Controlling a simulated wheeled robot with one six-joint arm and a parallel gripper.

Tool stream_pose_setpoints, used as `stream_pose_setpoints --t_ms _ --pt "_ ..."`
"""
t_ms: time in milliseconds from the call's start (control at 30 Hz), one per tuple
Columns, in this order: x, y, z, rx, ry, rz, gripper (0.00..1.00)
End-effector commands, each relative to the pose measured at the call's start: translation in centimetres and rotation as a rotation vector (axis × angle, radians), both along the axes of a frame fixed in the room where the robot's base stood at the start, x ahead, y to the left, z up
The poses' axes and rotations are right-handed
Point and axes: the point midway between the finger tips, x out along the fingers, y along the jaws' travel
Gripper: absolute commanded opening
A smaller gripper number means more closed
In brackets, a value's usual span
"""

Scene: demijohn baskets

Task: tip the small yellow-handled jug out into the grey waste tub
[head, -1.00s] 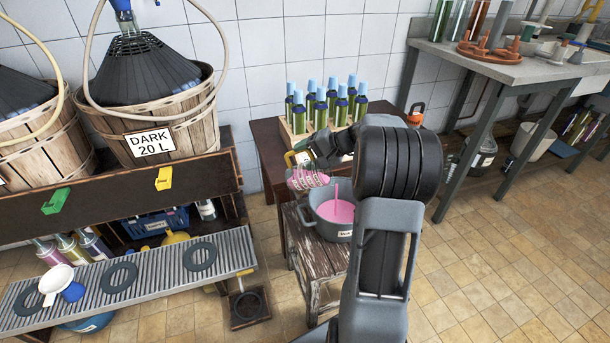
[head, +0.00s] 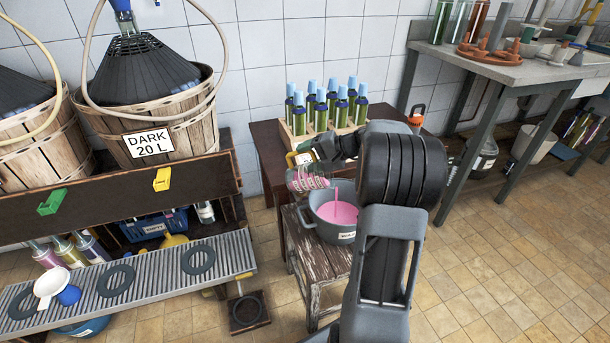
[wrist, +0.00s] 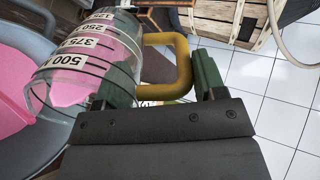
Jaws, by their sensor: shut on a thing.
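The small clear jug (head: 306,181) has black graduation lines and a yellow handle. It hangs tilted beside and above the grey waste tub (head: 331,229), with pink liquid inside. In the wrist view the jug (wrist: 88,52) lies on its side, its wide end toward the tub (wrist: 22,68) at left. My gripper (wrist: 172,82) is shut on the yellow handle (wrist: 181,58), between its green jaws. The tub holds pink liquid. A thin upright pink line stands over it; I cannot tell if it is a stream or a rod. My arm partly covers this area in the head view.
The tub stands on a worn wooden stool (head: 315,262). A crate of green bottles with blue caps (head: 323,110) is on the dark table behind. A slatted shelf (head: 222,275) with grey rings is at left. The tiled floor at right (head: 500,250) is clear.

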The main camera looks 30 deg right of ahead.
Motion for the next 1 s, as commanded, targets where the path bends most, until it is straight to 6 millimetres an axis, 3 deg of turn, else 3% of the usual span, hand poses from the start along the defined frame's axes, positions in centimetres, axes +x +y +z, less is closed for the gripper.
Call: stream_pose_setpoints --t_ms 1000 --pt "-0.63 -0.73 -0.4 0.065 -0.062 -0.002 0.0"
